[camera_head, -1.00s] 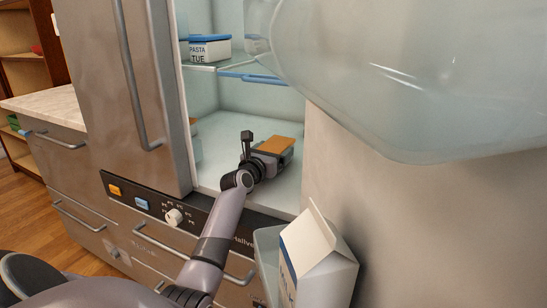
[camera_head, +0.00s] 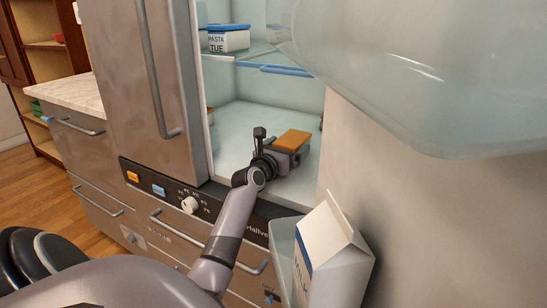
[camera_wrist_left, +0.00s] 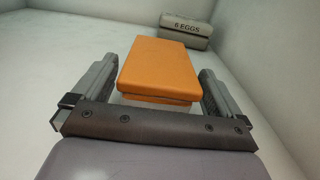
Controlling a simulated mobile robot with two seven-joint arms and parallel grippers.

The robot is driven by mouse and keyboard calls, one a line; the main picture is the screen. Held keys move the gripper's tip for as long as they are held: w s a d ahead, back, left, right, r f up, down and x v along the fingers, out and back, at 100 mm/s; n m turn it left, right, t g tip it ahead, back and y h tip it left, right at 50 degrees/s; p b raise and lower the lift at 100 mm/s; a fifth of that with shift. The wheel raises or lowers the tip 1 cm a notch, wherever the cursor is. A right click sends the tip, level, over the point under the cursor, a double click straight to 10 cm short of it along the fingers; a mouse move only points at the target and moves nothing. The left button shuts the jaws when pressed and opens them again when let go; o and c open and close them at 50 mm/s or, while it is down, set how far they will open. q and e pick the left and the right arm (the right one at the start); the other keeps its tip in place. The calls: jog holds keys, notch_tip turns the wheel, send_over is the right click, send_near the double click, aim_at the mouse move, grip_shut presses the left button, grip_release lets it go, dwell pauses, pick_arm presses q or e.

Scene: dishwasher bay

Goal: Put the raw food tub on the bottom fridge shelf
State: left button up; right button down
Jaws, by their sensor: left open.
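The tub with the orange lid (camera_head: 292,140) rests on the white bottom floor of the fridge (camera_head: 238,127). No label on it can be read from here. My left gripper (camera_head: 284,154) reaches in low through the fridge opening, right at the tub. In the left wrist view the tub (camera_wrist_left: 160,70) lies between the two fingers of my left gripper (camera_wrist_left: 158,72), one on each side. The fingers are open, and the tub's pale body shows under the lid. My right gripper is not in view.
A grey box marked 6 EGGS (camera_wrist_left: 185,32) stands behind the tub. A pasta tub (camera_head: 228,38) sits on the glass shelf (camera_head: 250,50) above. A milk carton (camera_head: 335,260) stands in the door bin at the right. The left fridge door (camera_head: 140,90) borders the opening.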

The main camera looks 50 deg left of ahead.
pick_arm(q)
jog(key=p+v, duration=0.1)
jog(key=v, duration=0.7)
jog(key=shift+s+r+p, duration=0.1)
jog(key=shift+s+p, duration=0.05)
jog(key=shift+p, duration=0.15)
jog(key=shift+v, duration=0.8)
